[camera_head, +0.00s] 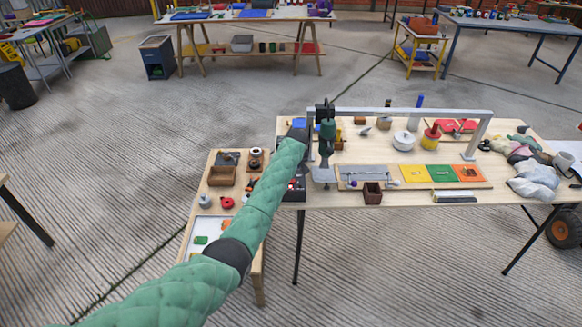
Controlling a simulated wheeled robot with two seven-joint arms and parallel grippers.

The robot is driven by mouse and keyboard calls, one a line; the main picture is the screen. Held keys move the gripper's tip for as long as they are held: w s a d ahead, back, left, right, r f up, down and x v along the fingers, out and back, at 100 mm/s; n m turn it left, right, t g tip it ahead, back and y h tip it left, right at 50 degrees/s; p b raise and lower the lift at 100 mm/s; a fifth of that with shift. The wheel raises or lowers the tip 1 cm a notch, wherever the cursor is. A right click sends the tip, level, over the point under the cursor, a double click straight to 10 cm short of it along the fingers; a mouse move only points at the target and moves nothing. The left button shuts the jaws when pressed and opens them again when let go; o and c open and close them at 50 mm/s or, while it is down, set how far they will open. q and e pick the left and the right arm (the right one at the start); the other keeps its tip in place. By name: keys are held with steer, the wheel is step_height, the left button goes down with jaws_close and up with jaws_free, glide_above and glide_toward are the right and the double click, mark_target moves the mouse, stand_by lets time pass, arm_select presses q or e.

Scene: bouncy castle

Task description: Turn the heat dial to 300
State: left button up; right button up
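My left arm, in a green quilted sleeve, reaches from the lower left to the left end of the wooden worktable (400,150). Its dark end, the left gripper (298,130), is over that end of the table; its fingers are too small and dark to make out. A dark unit (294,186) with a small red spot shows beside the sleeve at the table's front left corner, partly covered by my arm. I cannot make out a heat dial or any number on it. My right gripper is not in view.
A grey metal frame (400,111) spans the table. A lower side table (222,205) holds small parts. Crumpled cloths (535,180) lie at the right end. Open concrete floor surrounds the tables.

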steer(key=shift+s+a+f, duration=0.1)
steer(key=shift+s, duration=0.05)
arm_select(q)
steer(key=shift+s+d+r, duration=0.1)
steer(key=shift+s+r, duration=0.1)
steer(key=shift+r, duration=0.15)
steer(key=b+v, duration=0.2)
steer(key=v, duration=0.4)
steer(key=shift+r, duration=0.45)
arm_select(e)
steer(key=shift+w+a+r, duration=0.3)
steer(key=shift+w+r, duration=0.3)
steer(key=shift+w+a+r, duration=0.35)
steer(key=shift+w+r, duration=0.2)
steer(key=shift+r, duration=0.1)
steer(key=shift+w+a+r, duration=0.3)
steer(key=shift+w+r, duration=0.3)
arm_select(q)
steer(key=shift+s, duration=0.2)
